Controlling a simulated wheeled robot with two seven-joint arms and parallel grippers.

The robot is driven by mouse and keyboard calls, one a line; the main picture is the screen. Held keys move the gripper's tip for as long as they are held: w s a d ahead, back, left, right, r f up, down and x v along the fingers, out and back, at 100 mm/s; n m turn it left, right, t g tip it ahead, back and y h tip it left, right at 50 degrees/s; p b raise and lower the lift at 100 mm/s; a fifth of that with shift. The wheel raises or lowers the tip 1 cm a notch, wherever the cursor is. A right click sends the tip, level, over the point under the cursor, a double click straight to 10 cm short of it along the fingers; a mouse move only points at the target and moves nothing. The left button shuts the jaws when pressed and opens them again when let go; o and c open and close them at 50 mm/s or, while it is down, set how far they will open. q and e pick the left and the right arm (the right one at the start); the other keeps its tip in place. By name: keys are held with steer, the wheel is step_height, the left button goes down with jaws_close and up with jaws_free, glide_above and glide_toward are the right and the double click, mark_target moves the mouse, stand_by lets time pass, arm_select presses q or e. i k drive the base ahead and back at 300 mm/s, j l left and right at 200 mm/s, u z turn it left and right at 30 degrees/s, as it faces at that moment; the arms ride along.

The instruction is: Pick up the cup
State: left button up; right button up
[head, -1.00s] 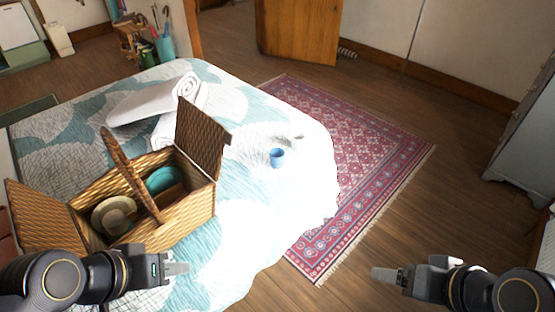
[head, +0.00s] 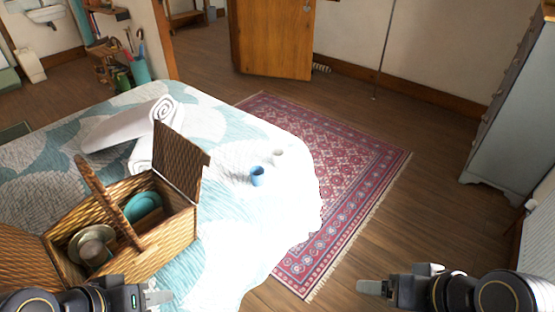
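A small blue cup (head: 257,176) stands on the white and teal bed cover (head: 225,215), near the bed's right side. A small white object (head: 278,153) sits just behind it, too small to name surely. My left gripper (head: 160,297) is at the bottom left, in front of the basket and well short of the cup. My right gripper (head: 372,287) is at the bottom right, over the floor and apart from the cup. Neither holds anything that I can see. The gap between the fingers is not clear on either one.
An open wicker basket (head: 172,229) with a raised handle, a hat (head: 92,243) and a teal item (head: 143,206) stands left of the cup. Rolled white towels (head: 130,129) lie behind it. A red rug (head: 345,165) and bare floor lie to the right, before a grey dresser (head: 510,120).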

mark_target(258, 172)
steer(key=i+l+u, duration=0.4)
steer(key=i+l, duration=0.8)
steer(key=l+u, duration=0.1)
steer(key=u, duration=1.55)
